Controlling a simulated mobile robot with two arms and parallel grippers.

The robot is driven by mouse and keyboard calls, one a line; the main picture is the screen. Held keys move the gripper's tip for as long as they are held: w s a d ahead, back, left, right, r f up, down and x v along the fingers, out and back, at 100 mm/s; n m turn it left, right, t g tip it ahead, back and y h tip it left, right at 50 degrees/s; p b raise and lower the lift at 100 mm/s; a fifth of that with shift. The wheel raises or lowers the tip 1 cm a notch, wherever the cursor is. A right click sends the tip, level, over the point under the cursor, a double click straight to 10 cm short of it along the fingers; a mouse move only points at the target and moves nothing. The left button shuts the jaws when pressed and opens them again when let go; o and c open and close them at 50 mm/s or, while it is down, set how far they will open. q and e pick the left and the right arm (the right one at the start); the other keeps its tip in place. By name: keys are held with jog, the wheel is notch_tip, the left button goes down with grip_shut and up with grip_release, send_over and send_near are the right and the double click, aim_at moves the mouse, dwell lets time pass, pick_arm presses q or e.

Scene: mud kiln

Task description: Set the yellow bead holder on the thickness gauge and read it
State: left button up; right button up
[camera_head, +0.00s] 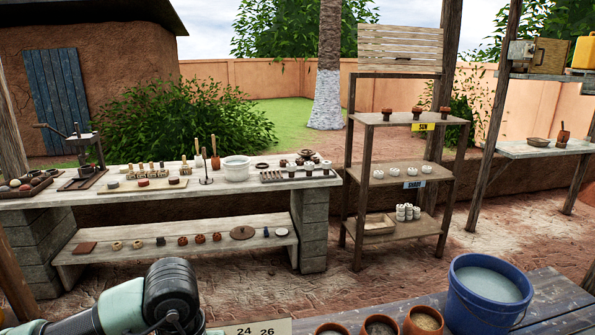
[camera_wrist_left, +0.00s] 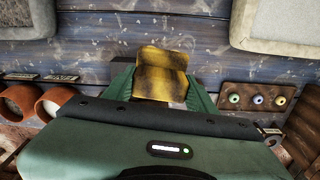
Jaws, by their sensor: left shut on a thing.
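My left gripper (camera_wrist_left: 161,92) shows in the left wrist view, its green fingers shut on a yellow block with dark brown bands, which looks like the yellow bead holder (camera_wrist_left: 162,66). It is held over a blue-grey plank table; whether it touches anything below, I cannot tell. In the head view my left arm comes in at the lower left and its gripper is out of frame. A pale plate marked 24 and 26 (camera_head: 262,329) shows at the bottom edge; it may be part of the thickness gauge, mostly cut off. My right gripper is not in view.
A small brown board with three coloured beads (camera_wrist_left: 257,96) lies right of the gripper. Orange pots (camera_wrist_left: 57,100) stand at left. A blue bucket (camera_head: 487,295) stands on the near table (camera_head: 555,300). A workbench (camera_head: 120,195) and shelf rack (camera_head: 405,170) stand beyond.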

pick_arm(q)
jog(key=s+a+r+m, duration=0.1)
jog(key=s+a, duration=0.1)
jog(key=s, duration=0.3)
jog(key=shift+s+a+r, duration=0.15)
jog(key=shift+s+a, duration=0.05)
jog(key=shift+s, duration=0.05)
dwell(1.2)
